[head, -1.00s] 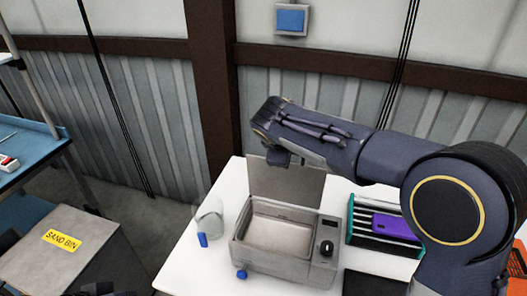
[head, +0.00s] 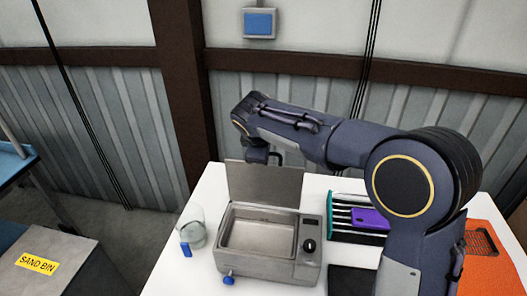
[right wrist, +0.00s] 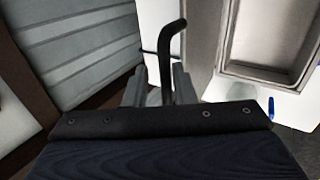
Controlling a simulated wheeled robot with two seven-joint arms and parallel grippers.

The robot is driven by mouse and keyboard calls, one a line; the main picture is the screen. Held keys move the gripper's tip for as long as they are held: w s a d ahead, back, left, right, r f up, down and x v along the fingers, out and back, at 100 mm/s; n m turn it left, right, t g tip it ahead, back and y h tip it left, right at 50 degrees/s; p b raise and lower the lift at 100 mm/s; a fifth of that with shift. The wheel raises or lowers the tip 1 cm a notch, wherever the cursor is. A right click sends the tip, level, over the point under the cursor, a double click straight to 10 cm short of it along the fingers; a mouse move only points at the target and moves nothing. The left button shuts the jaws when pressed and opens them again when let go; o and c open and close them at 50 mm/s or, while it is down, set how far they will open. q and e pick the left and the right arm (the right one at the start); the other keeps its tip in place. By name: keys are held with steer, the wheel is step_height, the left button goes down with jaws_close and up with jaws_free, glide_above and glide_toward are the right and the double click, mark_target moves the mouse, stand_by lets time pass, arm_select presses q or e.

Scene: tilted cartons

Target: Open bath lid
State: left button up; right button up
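The bath (head: 262,266) is a grey metal box with an open basin on the white table. Its flat grey lid (head: 262,184) stands raised at the back edge, close to upright. In the right wrist view the bath basin (right wrist: 270,70) shows at upper right. My right gripper (head: 264,155) is at the lid's top edge. In the right wrist view its two fingers (right wrist: 158,88) stand apart, with a bent black handle (right wrist: 174,45) between them and a gap on the left. How the handle joins the lid is unclear. My left gripper is not in view.
A glass beaker (head: 191,227) and a blue-capped item (head: 186,250) stand left of the bath. A sand bin (head: 60,272) is at lower left.

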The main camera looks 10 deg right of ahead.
steer(key=shift+s+f, duration=0.1)
steer(key=shift+f, duration=0.05)
steer(key=b+v, duration=0.1)
steer(key=v, duration=0.7)
steer(key=shift+b, duration=0.3)
steer(key=s+d+f+m+g+y+b, duration=0.1)
steer(key=s+d+f+m+y, duration=0.2)
steer(key=s+d, duration=0.35)
steer(key=s+d+f+m+g+y+b, duration=0.1)
steer(key=s+d+f+m, duration=0.25)
steer(key=s+d, duration=0.35)
steer(key=s+a+f+m+y, duration=0.1)
steer(key=s+f+m, duration=0.3)
steer(key=s, duration=0.4)
steer(key=s+a+f+m+t+y, duration=0.1)
steer(key=s+f+m, duration=0.4)
steer(key=s, duration=0.4)
steer(key=shift+s+f+b, duration=0.25)
steer(key=shift+f+b, duration=0.05)
steer(key=shift+b, duration=0.15)
steer(key=shift+t, duration=0.3)
